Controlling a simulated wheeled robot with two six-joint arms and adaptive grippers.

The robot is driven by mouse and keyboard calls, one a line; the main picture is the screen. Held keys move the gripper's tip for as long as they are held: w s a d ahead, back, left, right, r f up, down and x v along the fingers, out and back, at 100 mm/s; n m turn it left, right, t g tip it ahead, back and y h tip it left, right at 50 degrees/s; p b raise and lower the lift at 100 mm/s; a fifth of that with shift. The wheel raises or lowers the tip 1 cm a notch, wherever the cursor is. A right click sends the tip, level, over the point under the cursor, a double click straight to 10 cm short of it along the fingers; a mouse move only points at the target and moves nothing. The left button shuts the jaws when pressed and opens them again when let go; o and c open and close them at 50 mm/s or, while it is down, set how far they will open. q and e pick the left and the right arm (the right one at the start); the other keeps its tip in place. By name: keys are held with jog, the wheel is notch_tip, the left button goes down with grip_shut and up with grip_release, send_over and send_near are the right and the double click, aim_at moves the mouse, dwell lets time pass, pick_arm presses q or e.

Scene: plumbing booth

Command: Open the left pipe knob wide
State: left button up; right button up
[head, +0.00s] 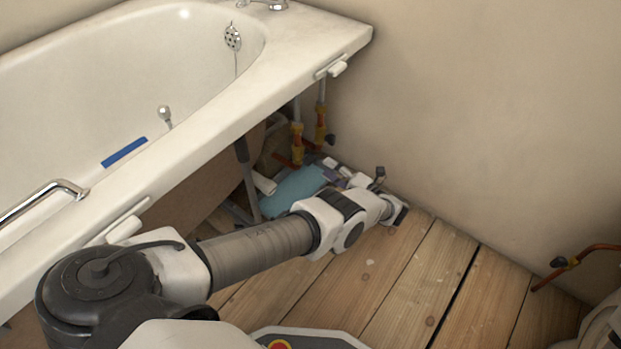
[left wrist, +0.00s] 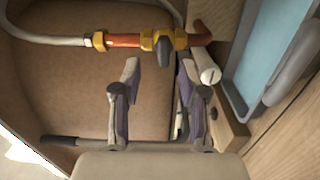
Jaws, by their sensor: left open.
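Two copper pipes with brass fittings stand under the bath's end in the head view: a left pipe (head: 297,142) and a right pipe (head: 320,124) with a dark knob (head: 331,139). My left gripper (head: 325,168) reaches low along the floor, its fingers towards the pipes. In the left wrist view the left gripper (left wrist: 158,72) is open and empty. A dark knob (left wrist: 164,49) on a brass fitting (left wrist: 178,39) lies ahead, between the fingertips in the picture. I cannot tell whether they touch it. My right gripper is not in view.
The bath rim (head: 240,125) overhangs the pipes. A teal tray (head: 292,190) lies beside my left arm and shows in the left wrist view (left wrist: 275,45). A wall stands behind.

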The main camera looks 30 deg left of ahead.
aim_at(313, 162)
pick_arm(q)
jog(key=shift+n+g, duration=0.5)
jog(key=a, duration=0.3)
jog(key=a+p, duration=0.1)
jog(key=a, duration=0.3)
jog(key=shift+w+a+f, duration=0.1)
jog(key=shift+a+f, duration=0.1)
jog(key=shift+a, duration=0.05)
grip_shut()
